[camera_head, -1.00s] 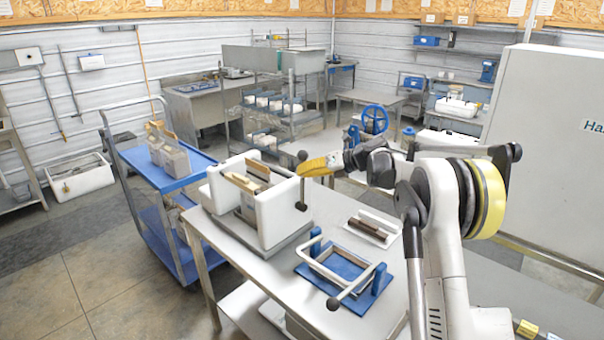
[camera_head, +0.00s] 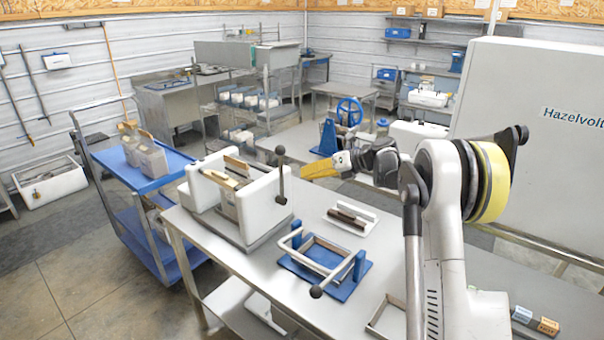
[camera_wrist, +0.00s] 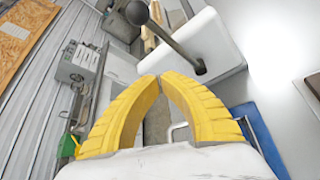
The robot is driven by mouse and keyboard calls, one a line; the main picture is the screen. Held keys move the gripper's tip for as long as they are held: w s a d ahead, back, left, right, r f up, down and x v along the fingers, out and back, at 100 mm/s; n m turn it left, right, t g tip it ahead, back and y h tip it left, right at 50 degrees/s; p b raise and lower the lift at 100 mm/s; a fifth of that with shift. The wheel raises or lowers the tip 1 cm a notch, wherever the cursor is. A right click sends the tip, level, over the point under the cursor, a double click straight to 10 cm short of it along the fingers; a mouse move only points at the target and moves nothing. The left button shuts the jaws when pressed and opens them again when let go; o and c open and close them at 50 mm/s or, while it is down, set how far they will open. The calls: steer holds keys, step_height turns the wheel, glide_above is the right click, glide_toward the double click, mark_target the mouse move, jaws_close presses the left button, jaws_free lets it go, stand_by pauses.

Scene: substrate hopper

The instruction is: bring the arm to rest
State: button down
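My gripper (camera_head: 303,171), with yellow fingers, hangs above the back edge of the steel table, right of the white press box. In the wrist view the two curved finger pads meet at their tips (camera_wrist: 160,77). Nothing shows between them, so the gripper is shut and empty. My arm is bent, with its forearm reaching left from the elbow at the right of the head view. The lever (camera_head: 281,172) on the white box (camera_head: 262,207) stands upright with a dark ball on top. In the wrist view the lever (camera_wrist: 172,36) lies beyond the fingertips, apart from them.
The steel table (camera_head: 215,255) carries a blue frame fixture (camera_head: 345,288) with a white handle and a white tray (camera_head: 362,213) holding a brown bar. A blue cart (camera_head: 110,157) stands left. A large white Hazelvolt cabinet (camera_head: 530,160) stands right. Open floor lies front left.

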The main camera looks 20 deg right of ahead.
steer(key=shift+a, duration=0.1)
steer(key=s+a+r+n+g+h+b, duration=0.1)
steer(key=s+a+r+n+h+b, duration=0.15)
steer(key=s+a+n, duration=0.4)
steer(key=s+a+r+n+g+h+b, duration=0.1)
steer(key=s+a+n+h, duration=0.25)
steer(key=s+n, duration=0.65)
steer(key=s+f+n+h+b, duration=0.1)
steer(key=s+f+n, duration=0.2)
steer(key=s, duration=0.6)
steer(key=s+f+n+t+h+b, duration=0.1)
steer(key=s+f+n, duration=0.3)
steer(key=s+n, duration=0.4)
steer(key=s+f+n+h+b, duration=0.1)
steer(key=s+f+n, duration=0.3)
steer(key=s, duration=0.6)
steer(key=shift+n+h+b, duration=0.4)
steer(key=shift+n+h, duration=0.3)
steer(key=shift+n, duration=0.15)
